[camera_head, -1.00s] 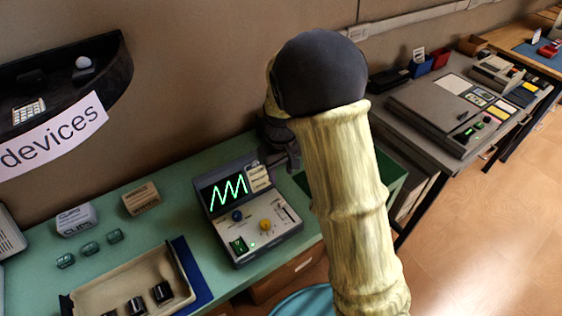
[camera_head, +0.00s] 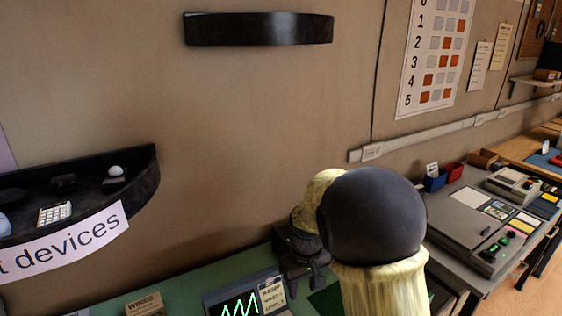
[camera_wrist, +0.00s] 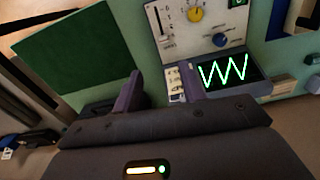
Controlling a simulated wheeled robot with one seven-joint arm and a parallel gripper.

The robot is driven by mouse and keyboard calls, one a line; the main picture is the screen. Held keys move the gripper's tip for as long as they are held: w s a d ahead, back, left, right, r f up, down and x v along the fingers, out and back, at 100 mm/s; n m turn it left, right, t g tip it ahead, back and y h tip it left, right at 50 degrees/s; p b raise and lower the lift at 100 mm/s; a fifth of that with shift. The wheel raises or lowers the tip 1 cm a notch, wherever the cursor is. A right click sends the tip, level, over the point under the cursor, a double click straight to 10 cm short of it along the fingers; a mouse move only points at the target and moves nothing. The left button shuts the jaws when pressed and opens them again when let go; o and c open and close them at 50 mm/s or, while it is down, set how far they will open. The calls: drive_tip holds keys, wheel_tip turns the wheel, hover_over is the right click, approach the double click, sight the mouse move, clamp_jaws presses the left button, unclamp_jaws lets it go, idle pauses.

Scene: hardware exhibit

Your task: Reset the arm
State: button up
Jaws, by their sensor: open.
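My gripper (camera_head: 303,268) is dark and hangs above the green bench, just right of the grey device with a green zigzag screen (camera_head: 243,305). In the wrist view my gripper (camera_wrist: 160,88) shows two dark fingers spread apart, with nothing between them. The grey device (camera_wrist: 190,45) shows beyond the fingers there, with its screen, a yellow knob and a blue knob. My own yellowish arm with its dark round joint covers part of the bench in the head view.
A dark wall shelf with a "devices" label (camera_head: 75,235) is at left, and an empty-looking dark shelf (camera_head: 258,29) is higher up. A grey console (camera_head: 470,225) stands on the right bench. A dark green panel (camera_wrist: 75,50) lies beside the device. The wall above my gripper is clear.

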drive_tip(key=s+d+m+t, duration=0.1)
drive_tip(key=s+d+m, duration=0.1)
drive_tip(key=s+d, duration=0.2)
drive_tip(key=s+d+m+t, duration=0.1)
drive_tip(key=s+d+m, duration=0.2)
drive_tip(key=s, duration=0.7)
drive_tip(key=shift+s+d+r, duration=0.15)
drive_tip(key=shift+d+r, duration=0.3)
drive_tip(key=shift+d, duration=0.7)
idle(1.6)
